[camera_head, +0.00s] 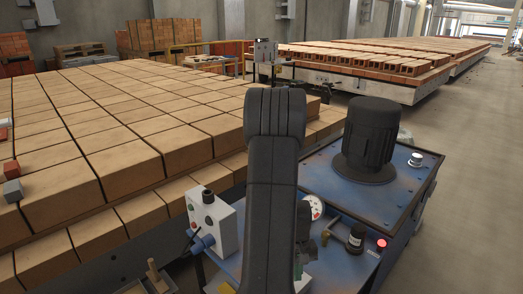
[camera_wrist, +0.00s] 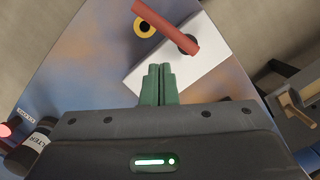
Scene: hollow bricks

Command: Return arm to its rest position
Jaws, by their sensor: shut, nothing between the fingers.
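My gripper (camera_wrist: 159,70) shows at the middle of the wrist view, its two green fingers pressed together with nothing between them. The fingertips overlap a white flat surface in that view; I cannot tell the gap to it. A reddish bar (camera_wrist: 167,26) lies slantwise across the picture just beyond the fingertips, apart from them. In the head view my dark arm (camera_head: 273,180) rises upright in the middle and hides part of the blue machine top. The fingers cannot be made out clearly there.
A blue machine (camera_head: 335,190) carries a dark motor (camera_head: 370,135), a gauge (camera_head: 312,208), a black filter cylinder (camera_head: 355,238) and a lit red lamp (camera_head: 381,244). A grey control box (camera_head: 212,225) stands left of my arm. Stacked bricks (camera_head: 120,140) fill the left. Floor (camera_head: 470,160) is clear at right.

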